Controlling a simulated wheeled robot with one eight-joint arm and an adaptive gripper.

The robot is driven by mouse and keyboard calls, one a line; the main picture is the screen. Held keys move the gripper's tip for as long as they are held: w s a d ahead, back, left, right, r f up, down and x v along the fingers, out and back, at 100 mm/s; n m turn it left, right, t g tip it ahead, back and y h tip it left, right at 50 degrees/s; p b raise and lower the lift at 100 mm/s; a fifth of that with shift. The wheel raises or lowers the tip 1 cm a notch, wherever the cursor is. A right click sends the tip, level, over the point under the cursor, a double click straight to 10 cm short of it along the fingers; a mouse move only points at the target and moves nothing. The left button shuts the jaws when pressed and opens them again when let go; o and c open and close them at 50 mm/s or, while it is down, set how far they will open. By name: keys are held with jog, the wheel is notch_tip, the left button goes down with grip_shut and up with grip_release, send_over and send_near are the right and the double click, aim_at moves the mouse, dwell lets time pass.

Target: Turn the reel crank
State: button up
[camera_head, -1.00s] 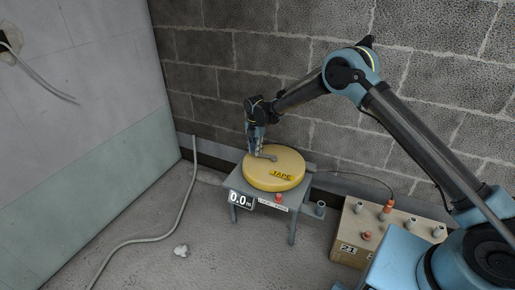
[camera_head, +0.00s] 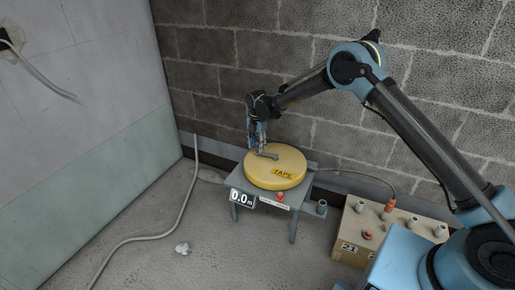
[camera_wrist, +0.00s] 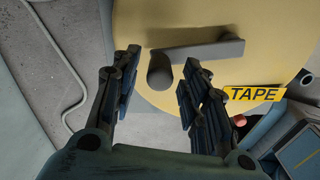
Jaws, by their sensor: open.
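The yellow reel (camera_head: 289,161) lies flat on a small grey stand (camera_head: 236,181) against the block wall, with a "TAPE" label on its top. The grey crank (camera_head: 268,155) lies across the top of the reel. In the wrist view the crank arm (camera_wrist: 205,50) runs to the right from an upright round knob (camera_wrist: 159,69). My gripper (camera_head: 262,147) is above the reel at the crank. In the wrist view my gripper (camera_wrist: 157,85) is open, and the knob appears between its two fingers, nearer the far ends. I cannot tell whether either finger touches it.
A display (camera_head: 241,198) reading 0.0 m is on the stand's front. A box (camera_head: 350,236) with grey and orange fittings stands to the right. A pale conduit (camera_head: 181,211) runs along the floor at left. A crumpled white piece (camera_head: 182,249) lies on open floor.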

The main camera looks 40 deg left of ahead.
notch_tip(320, 180, up, 10)
jog(key=shift+r, duration=0.1)
dwell(0.4)
